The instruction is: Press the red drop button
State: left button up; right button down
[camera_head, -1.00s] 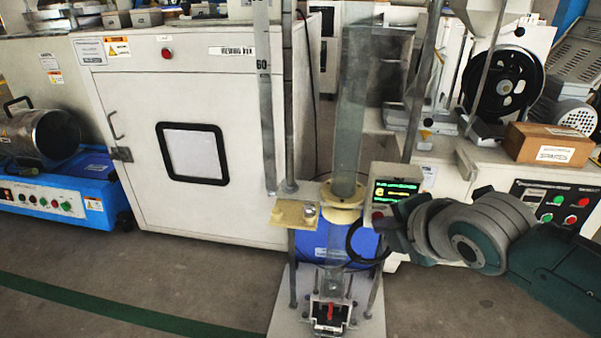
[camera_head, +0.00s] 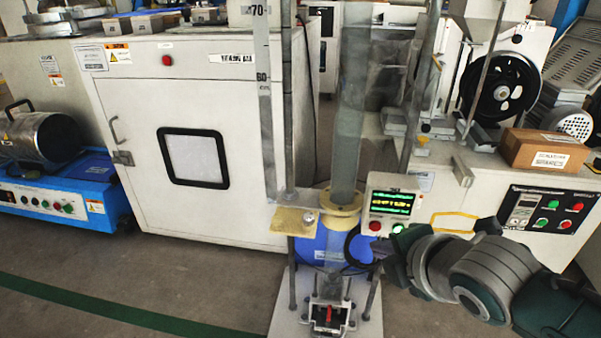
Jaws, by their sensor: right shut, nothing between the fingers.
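The red drop button (camera_head: 375,226) is a small round red button on the front of a white control box (camera_head: 368,207) with a lit green display. A green button (camera_head: 398,228) sits to its right. The box stands beside a tall clear drop tube (camera_head: 350,110) on a test stand. My right gripper (camera_head: 380,250) comes in from the right and is shut and empty. In the picture its tip is just below the red button, apart from it. The depth between them is hard to tell. My left gripper is out of view.
A yellow ring collar (camera_head: 341,208) and a small yellow plate (camera_head: 295,221) are left of the box. A blue drum (camera_head: 310,248) stands behind the stand. A machine panel with red and green buttons (camera_head: 548,212) is at the right. The floor at lower left is clear.

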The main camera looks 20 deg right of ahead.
jog(key=s+a, duration=0.1)
jog(key=s+p, duration=0.1)
jog(key=shift+s+a, duration=0.35)
jog(key=shift+s, duration=0.05)
dwell(0.5)
jog(key=s+a+r+m+g+y+p, duration=0.15)
jog(key=s+r+m+p, duration=0.45)
jog(key=r+p, duration=1.15)
jog(key=s+a+r+m+g+p, duration=0.25)
jog(key=s+r+m+p, duration=0.3)
jog(key=r+p, duration=1.15)
jog(key=s+a+r+m+g+p, duration=0.2)
jog(key=s+r+m+p, duration=0.4)
jog(key=r+p, duration=1.1)
notch_tip(320, 180, up, 40)
jog(key=s+p, duration=0.1)
jog(key=p, duration=2.9)
jog(key=shift+s+r+n+p, duration=0.15)
jog(key=shift+r+n+p, duration=0.05)
jog(key=shift+n+p, duration=0.15)
jog(key=shift+d, duration=0.1)
